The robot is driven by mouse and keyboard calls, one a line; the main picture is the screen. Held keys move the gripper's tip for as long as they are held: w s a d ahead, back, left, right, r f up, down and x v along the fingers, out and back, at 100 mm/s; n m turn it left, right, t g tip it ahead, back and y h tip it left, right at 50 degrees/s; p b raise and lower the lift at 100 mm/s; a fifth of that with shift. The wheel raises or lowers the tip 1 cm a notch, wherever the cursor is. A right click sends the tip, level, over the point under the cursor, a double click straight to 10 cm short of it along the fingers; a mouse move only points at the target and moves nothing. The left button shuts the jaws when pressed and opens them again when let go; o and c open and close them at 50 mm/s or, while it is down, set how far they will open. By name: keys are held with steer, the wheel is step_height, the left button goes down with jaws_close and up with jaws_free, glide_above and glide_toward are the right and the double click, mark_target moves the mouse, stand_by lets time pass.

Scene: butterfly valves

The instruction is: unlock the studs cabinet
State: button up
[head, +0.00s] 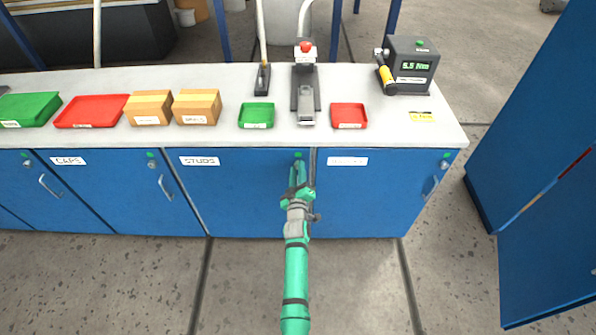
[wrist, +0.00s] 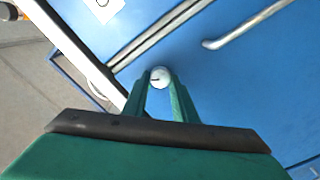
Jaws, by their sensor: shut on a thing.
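The studs cabinet (head: 240,190) is a blue door under the counter, with a white STUDS label (head: 200,161) at its upper left. My gripper (head: 298,170) is at the upper right corner of this door, just below a green dot. In the wrist view my gripper (wrist: 160,84) has its fingertips shut on a round silver lock (wrist: 160,76) with a short dark slot in its face. The slot looks close to level in that view. A silver bar handle (wrist: 250,24) is on the door beside the lock. In the head view the gripper hides the lock and handle.
Neighbouring doors include the caps cabinet (head: 115,195) at left and another blue cabinet (head: 370,195) at right. The white counter (head: 225,135) above holds trays, boxes, a clamp stand and a tester (head: 410,65). A tall blue cabinet stands at far right. The front floor is clear.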

steer(key=n, duration=0.6)
steer(key=shift+w+f, duration=0.1)
steer(key=shift+a, duration=0.1)
stand_by(0.4)
steer(key=o, duration=1)
steer(key=shift+o, duration=0.2)
steer(key=s, duration=1.1)
